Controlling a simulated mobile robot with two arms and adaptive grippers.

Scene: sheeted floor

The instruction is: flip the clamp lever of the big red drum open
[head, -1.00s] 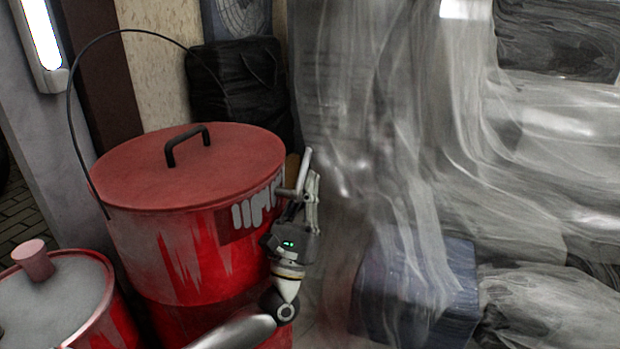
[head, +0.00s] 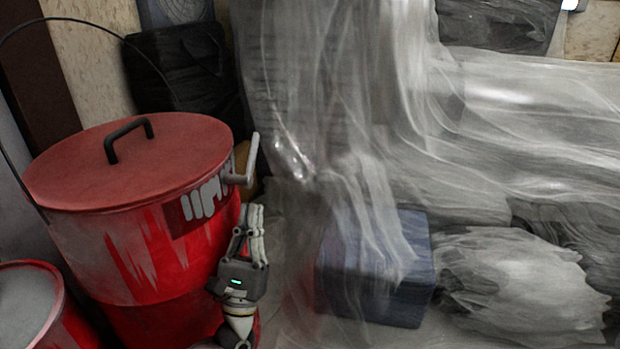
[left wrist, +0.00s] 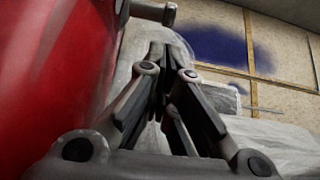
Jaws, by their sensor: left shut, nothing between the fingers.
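The big red drum (head: 135,250) stands at the left in the head view, with its red lid (head: 165,155) on. Its grey clamp lever (head: 251,160) sticks upward from the drum's right side near the rim. My left gripper (head: 256,208) is shut and empty, below the lever and beside the drum wall, fingers pointing up. In the left wrist view the drum (left wrist: 50,70) fills the left side, and my closed fingertips (left wrist: 160,50) sit below a grey stub at the top, apparently part of the lever's mount. My right gripper is out of view.
A smaller red drum (head: 50,325) stands at the lower left. A dark bundle (head: 180,65) is behind the big drum. A blue box (head: 375,270) under clear sheeting and a wrapped heap (head: 520,285) lie to the right. Some floor shows between gripper and box.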

